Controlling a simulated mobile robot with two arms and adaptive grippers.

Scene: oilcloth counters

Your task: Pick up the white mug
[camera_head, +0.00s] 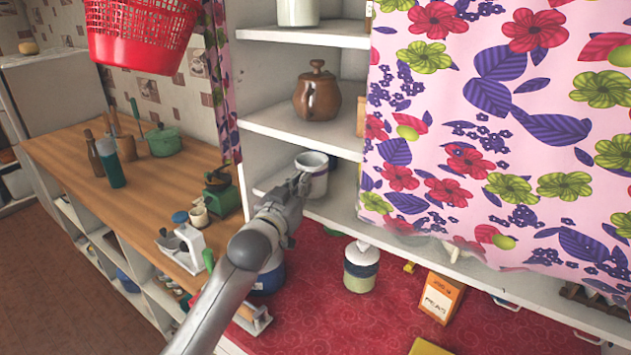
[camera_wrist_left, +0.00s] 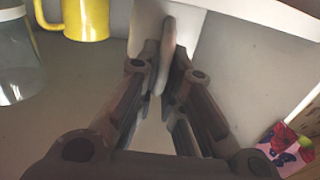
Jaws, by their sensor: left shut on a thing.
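The white mug (camera_head: 313,176), pale with a dark rim, is upright at the lower open shelf of the white unit. My left gripper (camera_head: 300,186) is at its near left side, shut on it. The gripper hides part of the mug's left side. My right gripper is not in view.
A brown lidded pot (camera_head: 317,95) stands on the shelf above. A flowered curtain (camera_head: 480,130) covers the unit's right side. A yellow mug (camera_wrist_left: 85,18) and a clear glass (camera_wrist_left: 18,65) show in the wrist view. A striped jar (camera_head: 361,268) stands on the red counter below.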

